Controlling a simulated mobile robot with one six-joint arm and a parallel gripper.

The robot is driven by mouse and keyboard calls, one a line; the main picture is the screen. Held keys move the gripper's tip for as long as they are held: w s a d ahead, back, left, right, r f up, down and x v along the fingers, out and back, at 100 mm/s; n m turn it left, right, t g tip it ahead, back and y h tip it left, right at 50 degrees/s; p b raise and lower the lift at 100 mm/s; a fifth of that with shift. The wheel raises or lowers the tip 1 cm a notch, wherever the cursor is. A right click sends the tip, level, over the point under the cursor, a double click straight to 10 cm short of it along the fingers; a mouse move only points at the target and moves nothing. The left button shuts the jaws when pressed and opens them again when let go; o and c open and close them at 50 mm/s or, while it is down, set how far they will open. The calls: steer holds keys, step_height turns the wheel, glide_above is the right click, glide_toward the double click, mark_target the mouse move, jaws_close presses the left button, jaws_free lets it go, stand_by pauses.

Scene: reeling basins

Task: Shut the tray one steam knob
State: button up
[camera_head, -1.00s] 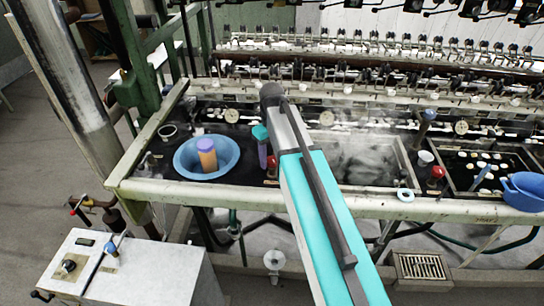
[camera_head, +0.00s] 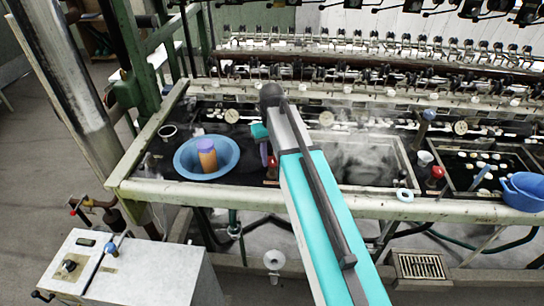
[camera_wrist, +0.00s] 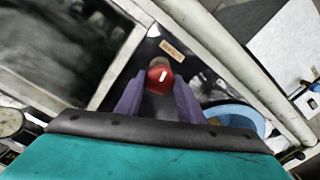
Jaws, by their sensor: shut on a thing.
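A red steam knob (camera_wrist: 159,76) sits between the two purple fingers of my gripper (camera_wrist: 157,92) in the wrist view, and the gripper is shut on it. In the head view the red knob (camera_head: 271,162) shows just beside my gripper (camera_head: 264,154), partly hidden by it. A small tan label (camera_wrist: 172,49) lies beside the knob; I cannot read it. The steaming tray (camera_head: 410,172) is to the right of the knob, partly covered by my arm. The knob's mark and exact angle are too small to tell.
A blue basin (camera_head: 182,166) with an orange and purple cylinder (camera_head: 207,157) stands left of my gripper. A blue bowl (camera_head: 524,190) sits at far right. Reeling machinery runs behind.

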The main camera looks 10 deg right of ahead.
mark_target(272, 159)
steer(key=shift+m, duration=1.4)
steer(key=o, duration=1.1)
steer(key=shift+c, duration=0.2)
step_height(272, 159, up, 14)
steer(key=p, duration=0.9)
steer(key=shift+f, duration=0.1)
